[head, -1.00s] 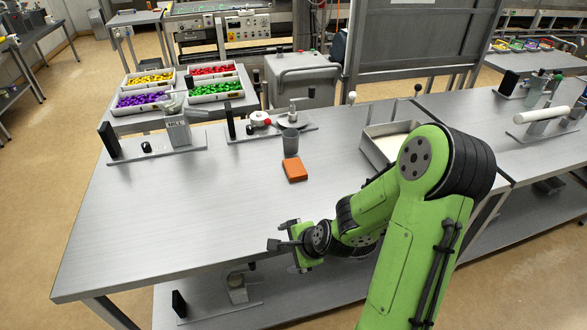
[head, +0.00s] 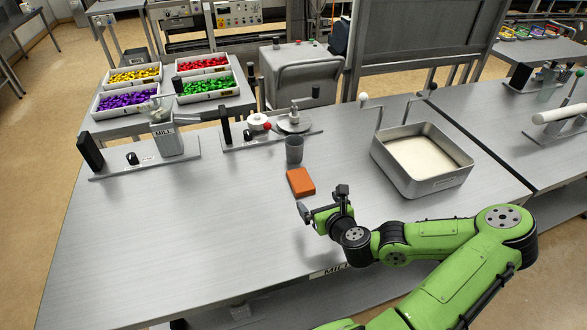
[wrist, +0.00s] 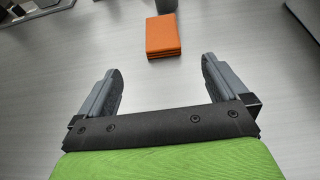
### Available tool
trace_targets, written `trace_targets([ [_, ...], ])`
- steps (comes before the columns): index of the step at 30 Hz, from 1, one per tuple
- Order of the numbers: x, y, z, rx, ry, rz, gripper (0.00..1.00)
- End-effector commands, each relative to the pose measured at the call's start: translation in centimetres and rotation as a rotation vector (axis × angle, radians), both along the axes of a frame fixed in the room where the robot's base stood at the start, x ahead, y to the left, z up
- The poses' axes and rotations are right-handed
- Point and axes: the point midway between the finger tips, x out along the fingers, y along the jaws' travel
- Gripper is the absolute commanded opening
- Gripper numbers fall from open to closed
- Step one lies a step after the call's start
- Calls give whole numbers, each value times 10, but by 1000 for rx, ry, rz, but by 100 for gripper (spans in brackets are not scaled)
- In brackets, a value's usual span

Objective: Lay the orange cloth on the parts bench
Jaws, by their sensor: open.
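The orange cloth (head: 301,182) is a small folded block lying on the grey metal bench (head: 200,235), just in front of a grey cup (head: 294,149). In the wrist view the cloth (wrist: 162,36) lies ahead of the fingers, near the top centre. My gripper (head: 325,202) is open and empty, to the right of and nearer than the cloth in the head view. In the wrist view the two fingers (wrist: 160,88) are spread wide with bare bench between them. The cloth is apart from both fingers.
A metal tray (head: 465,178) with pale contents stands right of the cloth. A mill fixture (head: 165,140) and another fixture (head: 290,124) stand at the back. Bins of coloured parts (head: 128,103) sit on a smaller table behind. The bench's left front is clear.

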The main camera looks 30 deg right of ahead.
Motion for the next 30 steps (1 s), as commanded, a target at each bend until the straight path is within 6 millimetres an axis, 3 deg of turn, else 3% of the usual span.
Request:
trace_targets([
  [5, 7, -6, -5, 14, -13, -22, 100],
  [15, 80, -24, -36, 17, -14, -22, 100],
  [27, 133, -36, -63, 17, -12, -22, 100],
  [30, 139, -37, -65, 17, -11, -21, 100],
])
